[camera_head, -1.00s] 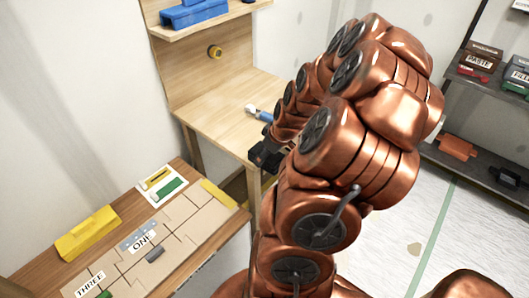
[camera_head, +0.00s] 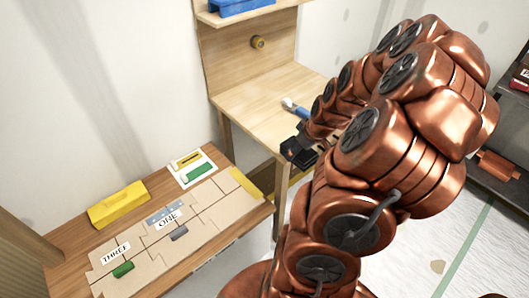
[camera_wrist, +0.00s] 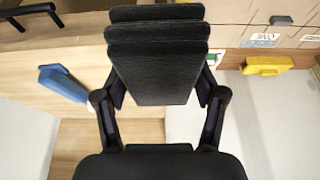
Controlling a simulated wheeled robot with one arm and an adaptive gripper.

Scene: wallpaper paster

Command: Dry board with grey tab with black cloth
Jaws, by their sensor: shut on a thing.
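My gripper (camera_wrist: 160,92) is shut on a black, layered, textured pad, the black cloth (camera_wrist: 155,65), in the wrist view. In the head view, the dark gripper (camera_head: 298,150) is beside the front left corner of the pale wooden table, apart from the boards; the cloth is hard to make out there. Tan boards lie on the brown bench at the lower left. A grey tab (camera_head: 179,232) sits on the board by the label ONE (camera_head: 168,219). The grey tab seems to show as a dark handle in the wrist view (camera_wrist: 283,20). Whether that board is wet cannot be told.
A green tab (camera_head: 123,269) sits by the label THREE. A yellow strip (camera_head: 245,183) lies at the right end. A yellow block (camera_head: 118,204) and a white card (camera_head: 191,168) lie behind the boards. A blue-handled tool (camera_head: 296,108) lies on the pale table (camera_head: 262,105).

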